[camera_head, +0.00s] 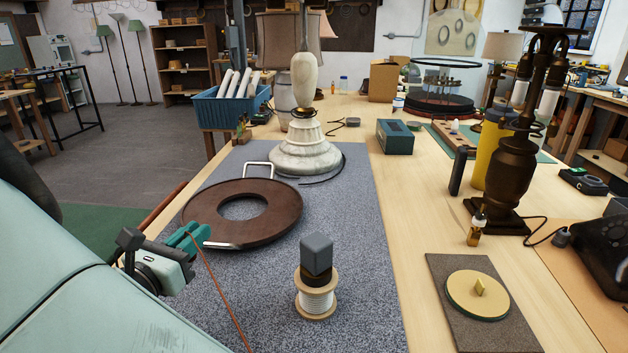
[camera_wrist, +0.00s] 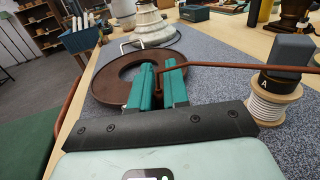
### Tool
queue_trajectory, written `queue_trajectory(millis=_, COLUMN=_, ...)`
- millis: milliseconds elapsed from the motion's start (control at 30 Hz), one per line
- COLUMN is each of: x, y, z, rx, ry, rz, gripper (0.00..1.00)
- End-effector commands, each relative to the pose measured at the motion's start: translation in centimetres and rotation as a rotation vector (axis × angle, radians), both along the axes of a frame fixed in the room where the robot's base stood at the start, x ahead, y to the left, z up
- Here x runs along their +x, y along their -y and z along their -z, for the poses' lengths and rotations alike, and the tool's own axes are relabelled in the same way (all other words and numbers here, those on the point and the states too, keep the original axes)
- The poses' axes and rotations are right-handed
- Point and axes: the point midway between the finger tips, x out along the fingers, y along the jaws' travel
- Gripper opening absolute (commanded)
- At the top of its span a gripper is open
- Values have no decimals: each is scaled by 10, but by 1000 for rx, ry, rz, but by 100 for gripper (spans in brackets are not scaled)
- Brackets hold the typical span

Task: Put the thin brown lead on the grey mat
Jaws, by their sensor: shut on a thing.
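The thin brown lead (camera_head: 221,287) runs from my gripper (camera_head: 190,237) down across the lower left of the head view. Its far end is out of frame there. In the wrist view the lead (camera_wrist: 240,67) stretches from between the teal fingertips (camera_wrist: 160,78) to the right edge. My gripper is shut on it near one end. The grey mat (camera_head: 360,230) is a large speckled sheet on the bench, right of and behind my gripper. I cannot tell whether the lead touches the mat.
On the mat lie a dark brown ring (camera_head: 290,215) with metal handles, a pale lamp base (camera_head: 305,158) and a white spool (camera_head: 316,300) topped by a grey block (camera_head: 316,253). The mat's right strip is clear. A smaller mat (camera_head: 450,275) holds a yellow disc (camera_head: 465,292).

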Motion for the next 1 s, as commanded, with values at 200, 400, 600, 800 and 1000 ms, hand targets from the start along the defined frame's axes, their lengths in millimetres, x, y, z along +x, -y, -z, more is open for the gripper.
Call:
queue_trajectory(millis=200, x=0, y=0, z=22, rx=2, ry=1, rz=1, gripper=0)
queue_trajectory(millis=400, x=0, y=0, z=43, rx=-4, ry=-1, rz=0, gripper=0)
queue_trajectory(millis=600, x=0, y=0, z=77, rx=-2, ry=-1, rz=0, gripper=0)
queue_trajectory(millis=800, x=0, y=0, z=92, rx=-2, ry=-1, rz=0, gripper=0)
queue_trajectory(millis=1000, x=0, y=0, z=120, rx=-2, ry=-1, rz=0, gripper=0)
